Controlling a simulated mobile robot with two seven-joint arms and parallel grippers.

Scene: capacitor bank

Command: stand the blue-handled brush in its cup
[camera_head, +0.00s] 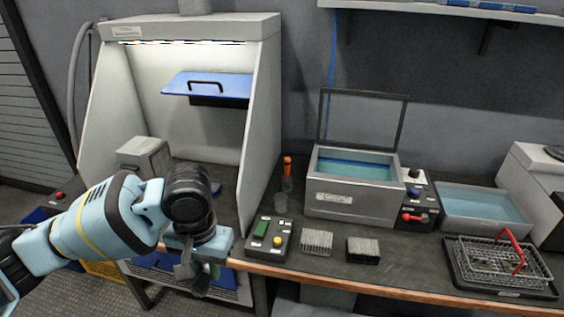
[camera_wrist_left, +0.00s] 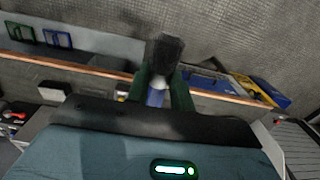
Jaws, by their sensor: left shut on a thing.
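My left gripper (camera_head: 203,271) hangs in front of the bench's front edge, left of the button box. In the left wrist view its dark green fingers (camera_wrist_left: 160,92) are shut on the blue-handled brush. The blue handle (camera_wrist_left: 156,97) shows between the fingers, and the dark bristle head (camera_wrist_left: 164,52) sticks out beyond them. In the head view the brush is mostly hidden by the gripper. A small clear cup (camera_head: 281,203) stands on the bench behind the button box, apart from the gripper. My right gripper is not in view.
An orange-handled tool (camera_head: 287,166) stands upright behind the cup. The button box (camera_head: 268,240) is in front of it, with a finned block (camera_head: 316,241) and a dark block (camera_head: 363,250) to the right. The water bath (camera_head: 352,190) and fume hood (camera_head: 262,120) flank the cup.

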